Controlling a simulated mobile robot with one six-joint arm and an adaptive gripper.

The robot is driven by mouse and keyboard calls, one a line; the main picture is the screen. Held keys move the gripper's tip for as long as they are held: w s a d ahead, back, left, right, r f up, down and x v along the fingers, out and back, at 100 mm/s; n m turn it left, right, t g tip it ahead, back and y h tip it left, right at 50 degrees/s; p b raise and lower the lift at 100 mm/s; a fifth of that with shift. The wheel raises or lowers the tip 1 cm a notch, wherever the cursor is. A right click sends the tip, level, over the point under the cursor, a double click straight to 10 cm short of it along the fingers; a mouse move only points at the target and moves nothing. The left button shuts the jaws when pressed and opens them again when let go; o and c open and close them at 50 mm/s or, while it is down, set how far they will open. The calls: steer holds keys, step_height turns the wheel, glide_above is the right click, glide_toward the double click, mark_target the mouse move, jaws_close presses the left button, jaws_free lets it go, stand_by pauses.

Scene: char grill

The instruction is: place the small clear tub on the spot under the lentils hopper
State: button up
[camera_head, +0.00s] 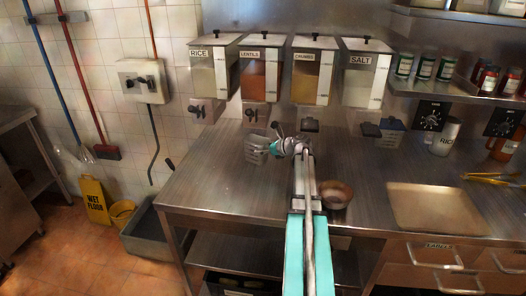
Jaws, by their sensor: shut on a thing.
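The small clear tub (255,150) is upright at the back left of the steel counter, at the left of my gripper (272,146). My gripper is shut on the tub's right side. The lentils hopper (253,77), with orange-red contents and a "LENTILS" label, hangs on the wall behind and above the tub. The tub appears below and slightly in front of it in the picture. I cannot tell whether the tub's base touches the counter. No spot under the lentils hopper shows clearly; the tub and gripper cover part of that area.
Rice (201,77), crumbs (306,80) and salt (360,82) hoppers flank it. Dark pads lie under crumbs (310,125) and salt (371,130). A brown bowl (336,195) sits beside my arm. The counter's left front is clear.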

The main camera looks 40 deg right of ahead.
steer(key=shift+f, duration=0.1)
steer(key=o, duration=0.9)
steer(key=shift+c, duration=0.2)
steer(key=shift+s+r, duration=0.15)
steer(key=shift+r, duration=0.1)
steer(key=p+v, duration=0.2)
steer(key=v, duration=0.4)
steer(key=shift+r+p, duration=0.1)
steer(key=shift+p, duration=0.25)
steer(key=shift+s+d+r, duration=0.1)
steer(key=shift+s+d, duration=0.1)
steer(key=shift+s, duration=0.3)
